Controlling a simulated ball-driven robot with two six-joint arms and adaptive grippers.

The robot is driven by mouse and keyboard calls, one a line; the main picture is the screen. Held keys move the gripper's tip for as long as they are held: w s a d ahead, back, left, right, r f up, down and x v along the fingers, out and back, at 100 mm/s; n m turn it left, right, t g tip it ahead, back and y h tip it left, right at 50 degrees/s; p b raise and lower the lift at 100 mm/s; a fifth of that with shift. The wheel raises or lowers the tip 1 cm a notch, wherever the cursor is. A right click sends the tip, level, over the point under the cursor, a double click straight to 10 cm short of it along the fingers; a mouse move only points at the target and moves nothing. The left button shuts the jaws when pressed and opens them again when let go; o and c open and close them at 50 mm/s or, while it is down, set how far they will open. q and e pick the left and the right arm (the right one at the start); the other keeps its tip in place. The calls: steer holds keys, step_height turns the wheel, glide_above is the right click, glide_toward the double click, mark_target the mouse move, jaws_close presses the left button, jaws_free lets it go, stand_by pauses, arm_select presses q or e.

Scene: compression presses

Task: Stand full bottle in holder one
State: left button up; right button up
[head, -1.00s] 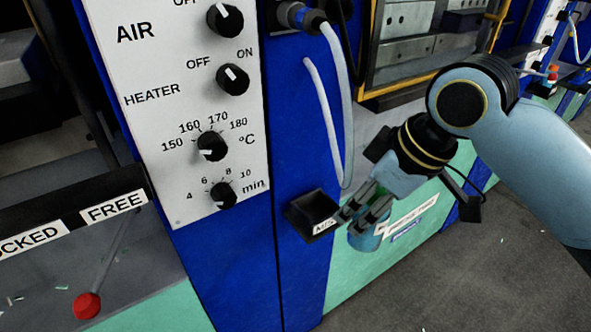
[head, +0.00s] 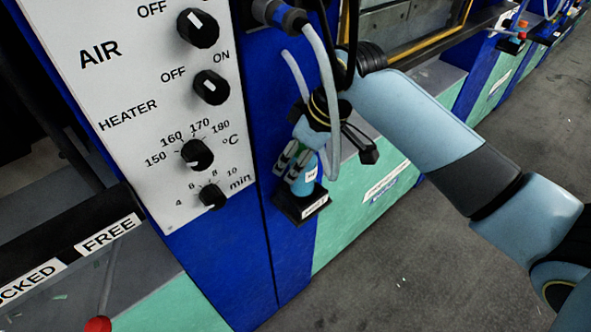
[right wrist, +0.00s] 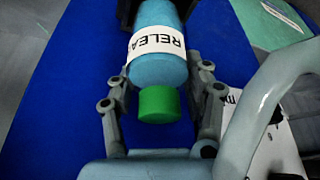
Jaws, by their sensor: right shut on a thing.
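The full bottle is light blue (head: 304,184), with a white label. The right wrist view shows it (right wrist: 158,68) with its green cap (right wrist: 158,104) nearest the camera and "RELEA" readable on the label. My right gripper (head: 290,170) is shut on the bottle, one finger on each side in the right wrist view (right wrist: 161,84). The bottle stands roughly upright, its lower end at the small black holder (head: 290,211) on the blue press post. The holder's label is too small to read. I cannot tell whether the bottle rests on the holder's floor. My left gripper is not in view.
A white control panel (head: 130,90) with black knobs is left of the holder. A grey hose (head: 326,75) hangs close beside my right gripper. A green press base (head: 350,215) lies behind the holder. Open grey floor (head: 420,265) is at the lower right.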

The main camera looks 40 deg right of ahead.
step_height(320, 180, down, 4)
steer(key=shift+r, duration=0.2)
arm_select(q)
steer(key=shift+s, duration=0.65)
arm_select(e)
steer(key=shift+f, duration=0.15)
steer(key=o, duration=1.3)
steer(key=shift+s+f, duration=0.1)
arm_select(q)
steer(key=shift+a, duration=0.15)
arm_select(e)
steer(key=shift+o, duration=0.2)
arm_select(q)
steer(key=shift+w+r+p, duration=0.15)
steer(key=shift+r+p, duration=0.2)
arm_select(e)
steer(key=v, duration=1.2)
